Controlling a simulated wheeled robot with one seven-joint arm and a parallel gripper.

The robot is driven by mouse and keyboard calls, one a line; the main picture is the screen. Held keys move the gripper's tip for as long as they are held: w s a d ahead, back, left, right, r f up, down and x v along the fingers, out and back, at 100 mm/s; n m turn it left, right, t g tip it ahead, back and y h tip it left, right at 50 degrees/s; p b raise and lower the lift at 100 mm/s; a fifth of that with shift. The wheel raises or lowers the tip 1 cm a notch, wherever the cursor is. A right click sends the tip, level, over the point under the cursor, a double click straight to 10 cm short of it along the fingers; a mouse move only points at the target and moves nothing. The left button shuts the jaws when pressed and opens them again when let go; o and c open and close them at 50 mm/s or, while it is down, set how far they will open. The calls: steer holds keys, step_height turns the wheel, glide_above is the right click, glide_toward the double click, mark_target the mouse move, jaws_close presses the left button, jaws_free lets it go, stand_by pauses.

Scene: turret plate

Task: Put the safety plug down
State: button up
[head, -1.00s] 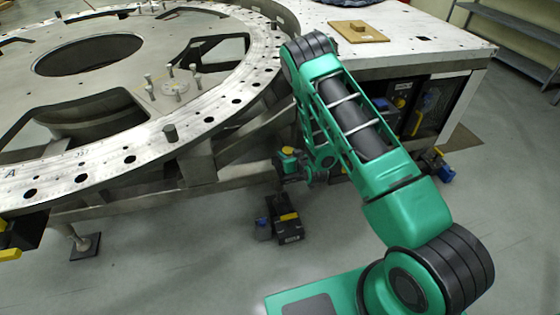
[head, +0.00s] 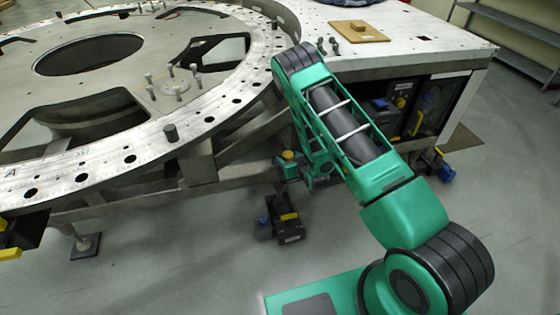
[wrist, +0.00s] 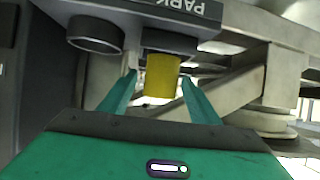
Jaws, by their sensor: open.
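The safety plug, a yellow cylinder (wrist: 161,75), shows in the wrist view against a dark holder (wrist: 150,20) marked PARK. It appears seated there, though its joint with the holder is in shadow. My gripper (wrist: 152,88) is open, with one green finger on each side of the plug. Gaps show between fingers and plug, so it is not clasped. A round dark empty-looking ring (wrist: 95,35) sits on the holder left of the plug. In the head view my arm hides the fingertips, and I cannot make out the plug there.
A large metal ring plate (head: 225,105) on a steel frame fills the left. A white-topped bench (head: 440,40) with a wooden board (head: 358,31) stands at the back right. A black box with a yellow top (head: 290,228) is on the floor below my arm. Open floor lies in front.

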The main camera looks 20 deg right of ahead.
steer(key=v, duration=0.7)
steer(key=shift+s+a+r, duration=0.1)
steer(key=shift+a+r, duration=0.05)
steer(key=shift+a, duration=0.2)
steer(key=v, duration=0.4)
steer(key=shift+d, duration=0.35)
